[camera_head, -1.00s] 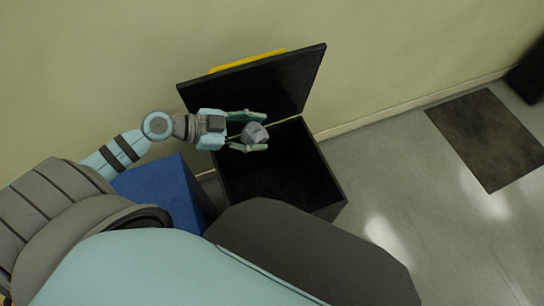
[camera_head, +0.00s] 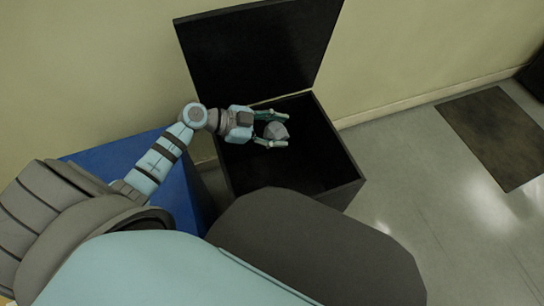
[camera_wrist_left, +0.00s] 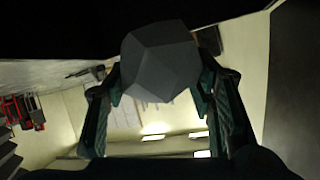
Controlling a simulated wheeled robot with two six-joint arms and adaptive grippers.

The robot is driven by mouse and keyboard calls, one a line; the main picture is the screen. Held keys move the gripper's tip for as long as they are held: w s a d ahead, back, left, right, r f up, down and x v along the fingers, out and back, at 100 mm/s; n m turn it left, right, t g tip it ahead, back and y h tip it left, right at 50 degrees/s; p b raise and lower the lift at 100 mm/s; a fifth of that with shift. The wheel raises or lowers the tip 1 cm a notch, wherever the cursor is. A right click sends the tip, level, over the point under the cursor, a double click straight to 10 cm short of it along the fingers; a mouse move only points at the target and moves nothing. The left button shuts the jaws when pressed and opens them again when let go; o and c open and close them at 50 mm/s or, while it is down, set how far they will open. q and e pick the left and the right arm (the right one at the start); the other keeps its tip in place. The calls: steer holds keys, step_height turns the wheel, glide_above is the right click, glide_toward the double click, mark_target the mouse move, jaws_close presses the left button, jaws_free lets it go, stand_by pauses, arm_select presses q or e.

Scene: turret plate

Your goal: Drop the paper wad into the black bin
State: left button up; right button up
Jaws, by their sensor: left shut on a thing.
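The paper wad (camera_head: 276,131) is a grey, faceted lump. My left gripper (camera_head: 275,130) is shut on it, with a finger on either side. The wad also shows between the fingers in the left wrist view (camera_wrist_left: 160,62). The black bin (camera_head: 318,165) stands against the wall with its lid (camera_head: 255,50) raised. In the head view the gripper and wad appear over the bin's open top, toward its back left. The height of the wad above the bin cannot be told. My right gripper is in neither view.
A blue bin or box (camera_head: 120,160) stands just left of the black bin, under my left arm. A dark mat (camera_head: 490,135) lies on the floor at the right. The pale wall (camera_head: 420,50) is behind.

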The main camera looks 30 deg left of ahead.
arm_select(q)
steer(key=shift+s+r, duration=0.1)
steer(key=o, duration=0.9)
steer(key=v, duration=1.2)
